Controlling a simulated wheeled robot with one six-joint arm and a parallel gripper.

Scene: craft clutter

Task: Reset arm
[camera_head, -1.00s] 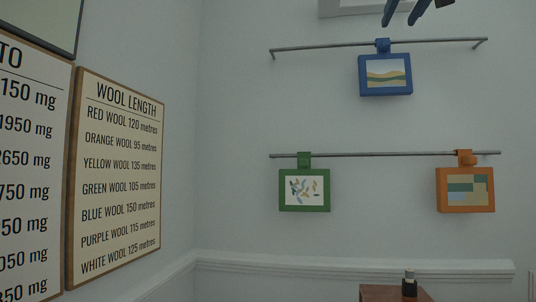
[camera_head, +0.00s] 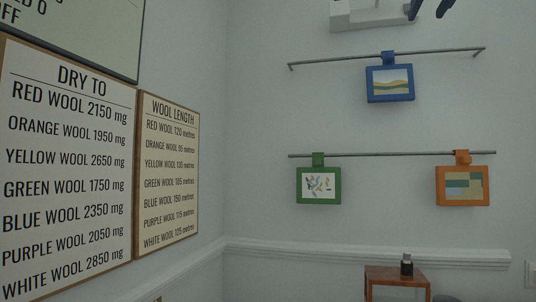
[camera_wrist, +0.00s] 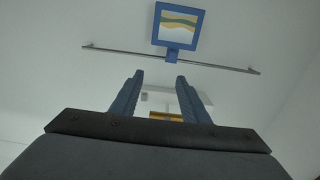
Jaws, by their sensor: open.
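My gripper (camera_head: 428,9) shows at the top edge of the head view, partly cut off by the frame. In the wrist view my gripper (camera_wrist: 156,97) has its two blue fingers apart with nothing between them that it touches. A blue-framed picture (camera_head: 390,84) hangs from the upper rail, below my gripper in the head view. The same blue frame (camera_wrist: 179,26) and its rail (camera_wrist: 225,67) show beyond the fingertips in the wrist view.
A green-framed picture (camera_head: 318,185) and an orange-framed picture (camera_head: 462,186) hang on the lower rail (camera_head: 390,154). A white fixture (camera_head: 368,14) is at the top. A small wooden table (camera_head: 396,276) holds a dark bottle (camera_head: 407,266). Wool signs (camera_head: 66,170) fill the left wall.

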